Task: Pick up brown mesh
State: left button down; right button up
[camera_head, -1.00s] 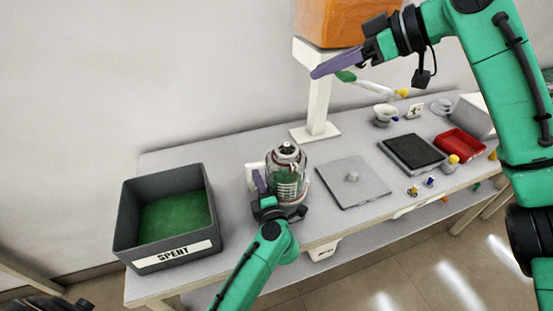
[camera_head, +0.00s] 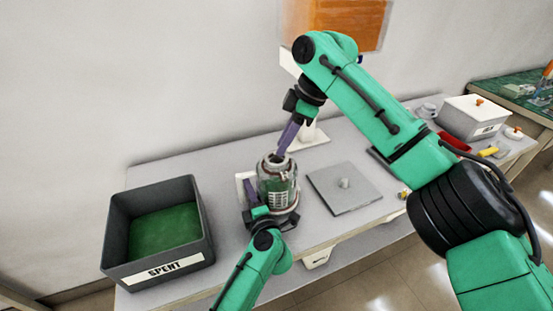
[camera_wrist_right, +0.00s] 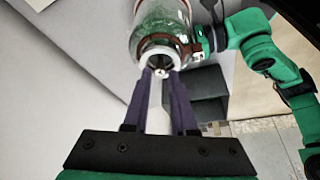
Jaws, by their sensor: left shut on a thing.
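The glass canister (camera_head: 277,188) stands upright on the grey table, with a metal collar and open-looking mouth. My left gripper (camera_head: 252,192) is at its left side, low down, shut on the canister; the exact contact is partly hidden. My right gripper (camera_head: 282,150) points down at the canister's mouth from above. In the right wrist view, its purple fingers (camera_wrist_right: 159,75) stand apart at the canister's rim, with a small bright piece between the tips. The canister's rim and glass (camera_wrist_right: 163,38) fill the top there. I cannot make out a brown mesh.
A dark grey bin marked SPENT (camera_head: 158,268), with a green bottom, stands at the left. A grey square plate with a knob (camera_head: 345,197) lies right of the canister. A white lidded box (camera_head: 473,116) is far right.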

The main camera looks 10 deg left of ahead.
aim_at(279, 163)
jog(key=x, duration=0.3)
jog(key=shift+s+f, duration=0.1)
jog(key=shift+f, duration=0.1)
grip_shut()
dwell(1.1)
